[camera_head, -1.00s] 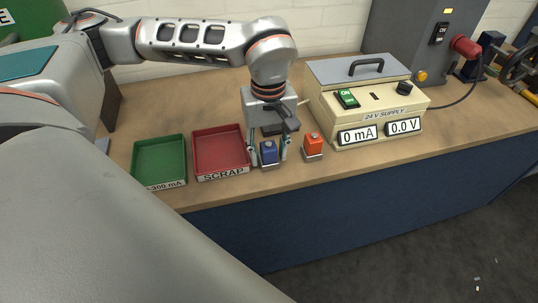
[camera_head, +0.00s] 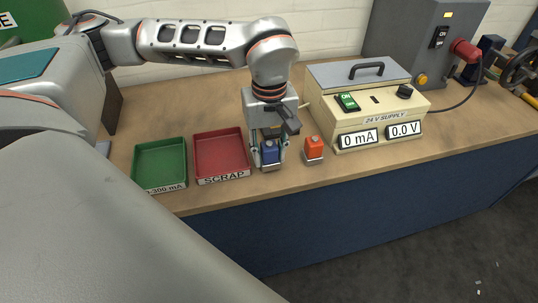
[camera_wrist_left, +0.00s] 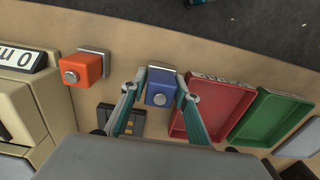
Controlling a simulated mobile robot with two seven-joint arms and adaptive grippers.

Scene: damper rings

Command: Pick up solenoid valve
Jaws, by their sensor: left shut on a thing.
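A blue solenoid valve (camera_head: 270,153) stands upright at the front of the bench, between the red tray and an orange valve (camera_head: 314,146). My left gripper (camera_head: 269,158) points down over the blue valve, with one finger on each side, and is shut on it. In the left wrist view, the fingers flank the blue valve (camera_wrist_left: 160,88), which has a grey metal stud on top. I cannot see any gap under the valve. The orange valve (camera_wrist_left: 82,70) stands free to one side. My right gripper does not show.
The red SCRAP tray (camera_head: 222,180) is close left of the gripper, with the green tray (camera_head: 160,190) beyond it; both look empty. The 24 V supply (camera_head: 370,115) stands behind right, reading 0 mA and 0.0 V. The bench's front edge is near.

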